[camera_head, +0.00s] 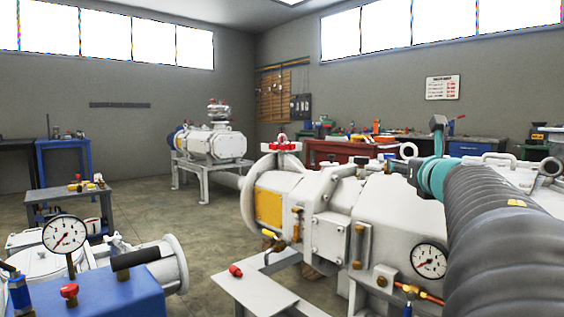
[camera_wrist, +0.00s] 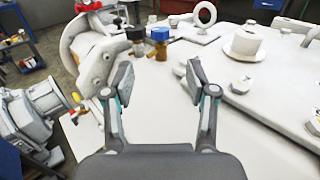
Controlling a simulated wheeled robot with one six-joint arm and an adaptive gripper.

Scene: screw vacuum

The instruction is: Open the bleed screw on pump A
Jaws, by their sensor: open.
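A large white pump (camera_head: 330,205) with a yellow panel stands at the middle right in the head view. Its white top casing (camera_wrist: 165,110) fills much of the wrist view. No label tells me whether it is pump A. In the wrist view, a brass fitting with a blue cap (camera_wrist: 160,38) and one with a black cap (camera_wrist: 136,36) stand side by side beyond my fingers. I cannot tell which part is the bleed screw. My gripper (camera_wrist: 158,78) is open and empty, above the casing and apart from both fittings.
A dial gauge (camera_head: 429,261) is on the pump's front. Another gauge (camera_head: 64,234) stands by a blue box (camera_head: 110,293) at lower left. A second white pump (camera_head: 210,146) stands farther back on a frame. A grey table (camera_head: 70,193) is at left. Open floor (camera_head: 190,210) lies between.

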